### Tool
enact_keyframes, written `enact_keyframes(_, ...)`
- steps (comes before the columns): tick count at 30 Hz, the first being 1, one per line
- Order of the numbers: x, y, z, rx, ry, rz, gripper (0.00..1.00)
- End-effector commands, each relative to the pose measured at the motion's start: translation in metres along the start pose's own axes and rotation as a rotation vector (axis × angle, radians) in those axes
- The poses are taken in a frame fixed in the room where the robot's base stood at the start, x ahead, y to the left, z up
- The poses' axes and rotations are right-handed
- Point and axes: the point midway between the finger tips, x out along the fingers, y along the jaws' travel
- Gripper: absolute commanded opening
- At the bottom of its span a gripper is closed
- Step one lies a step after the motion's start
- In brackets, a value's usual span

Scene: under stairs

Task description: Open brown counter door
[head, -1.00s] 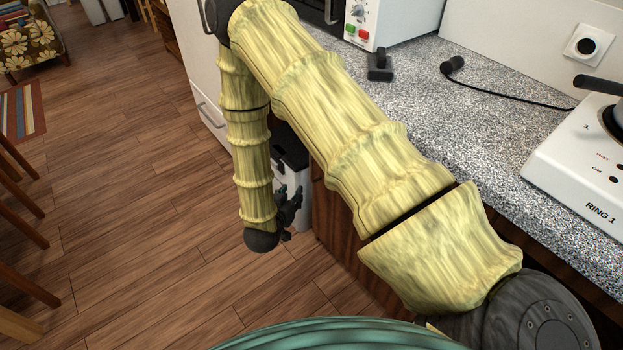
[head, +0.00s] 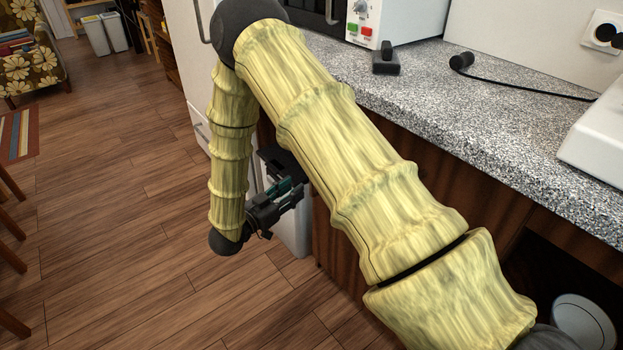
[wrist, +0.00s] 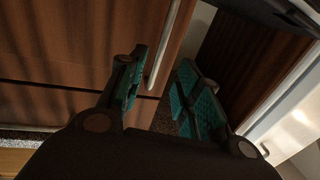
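The brown counter door (wrist: 85,45) fills the upper left of the wrist view, with vertical wood grain. Its slim metal bar handle (wrist: 164,45) lies between the fingertips of my gripper (wrist: 162,62), closer to the left finger. The two teal-padded fingers are apart. I cannot tell whether either touches the handle. In the head view my gripper (head: 297,187) hangs low beside the counter front, left of the brown wooden panel (head: 336,240). My arm hides much of that front, and the handle does not show there. A gap shows beyond the door's right edge in the wrist view.
The speckled countertop (head: 430,100) overhangs the brown front. A white bin-like object (head: 295,235) stands behind my gripper. A white cabinet (head: 190,60) is further back. A dark opening with a round white object (head: 583,325) is at lower right. The wooden floor (head: 120,220) at left is clear.

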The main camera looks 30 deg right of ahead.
Motion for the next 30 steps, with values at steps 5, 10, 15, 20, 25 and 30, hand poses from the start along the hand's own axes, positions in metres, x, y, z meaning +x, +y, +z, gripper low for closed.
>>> enact_keyframes(5,0.03,0.001,0.002,0.001,0.0,0.003,0.34)
enact_keyframes(10,0.057,0.001,0.002,0.0,0.0,0.002,0.34)
enact_keyframes(15,0.077,0.001,0.001,0.001,0.0,0.001,0.34)
enact_keyframes(20,0.087,0.001,0.001,0.0,-0.001,0.0,0.34)
enact_keyframes(25,0.09,0.001,0.001,-0.001,0.0,0.0,0.34)
enact_keyframes(30,0.089,0.001,0.001,-0.001,0.0,-0.001,0.34)
